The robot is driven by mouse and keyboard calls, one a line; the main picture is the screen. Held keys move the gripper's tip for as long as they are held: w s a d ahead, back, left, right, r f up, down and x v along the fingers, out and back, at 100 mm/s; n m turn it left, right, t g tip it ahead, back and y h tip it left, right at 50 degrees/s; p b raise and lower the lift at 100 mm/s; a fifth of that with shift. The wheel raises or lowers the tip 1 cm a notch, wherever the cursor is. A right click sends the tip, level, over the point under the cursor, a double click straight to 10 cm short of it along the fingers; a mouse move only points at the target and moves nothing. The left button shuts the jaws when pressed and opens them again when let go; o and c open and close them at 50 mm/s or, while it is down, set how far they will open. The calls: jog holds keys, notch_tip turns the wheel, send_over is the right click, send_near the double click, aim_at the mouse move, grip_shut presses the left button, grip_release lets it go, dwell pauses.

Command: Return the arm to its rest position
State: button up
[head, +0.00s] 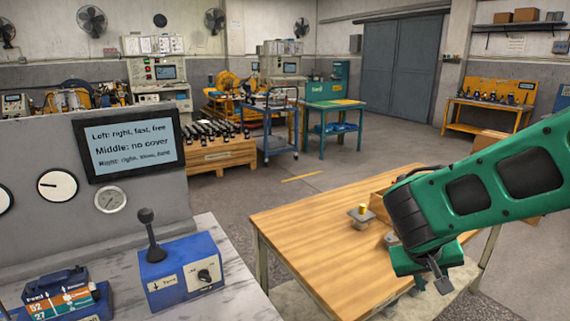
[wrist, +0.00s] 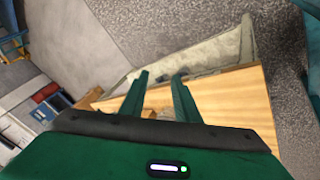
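My green arm (head: 500,185) reaches in from the right in the head view. My gripper (head: 436,275) hangs at its end, over the right part of the wooden table (head: 300,235). In the wrist view the two green fingers of my gripper (wrist: 160,78) stand apart with nothing held between them. The table's wooden top (wrist: 230,95) lies beyond and below the fingers. Part of the table is hidden behind my arm.
A small metal part with a yellow top (head: 361,214) stands on the table, near a wooden box (head: 380,203) partly hidden by my arm. A blue lever box (head: 182,272) and a sign screen (head: 128,144) are at the left. The table's front left is clear.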

jog(key=s+d+r+m+g+y, duration=0.1)
jog(key=s+d+m+y, duration=0.1)
jog(key=s, duration=0.8)
jog(key=s+d+r+m+g+y, duration=0.2)
jog(key=s+d, duration=0.3)
jog(key=s, duration=0.6)
jog(key=shift+d+r+m+y, duration=0.25)
jog(key=shift+d+m+y, duration=0.05)
jog(key=shift+y, duration=0.6)
